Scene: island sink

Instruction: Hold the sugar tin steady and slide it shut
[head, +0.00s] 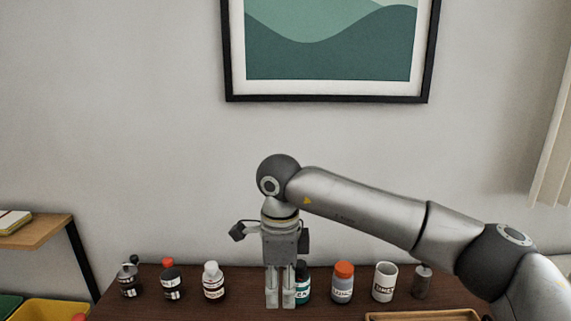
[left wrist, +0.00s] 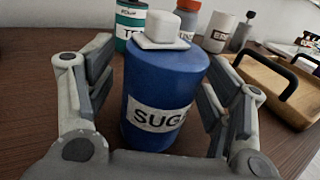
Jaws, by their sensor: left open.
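The blue sugar tin (left wrist: 158,92) stands upright in the left wrist view, with a white label whose visible letters read "SUG". A white square lid (left wrist: 150,43) with a block-shaped knob lies on its top; I cannot tell whether any opening is left uncovered. My left gripper (left wrist: 158,110) is open, with one finger on either side of the tin. Whether the fingers touch it is unclear. The head view does not show the tin or the left gripper. My right gripper (head: 280,299) points down in front of the row of containers, its fingers close together with nothing visible between them.
Several labelled containers line the back of the dark wooden top, including a red-lidded jar (head: 343,285), a white cup (head: 384,283) and a white-capped bottle (head: 213,283). A wooden tray (left wrist: 272,88) with dark handles stands right of the tin. A framed picture (head: 331,98) hangs above.

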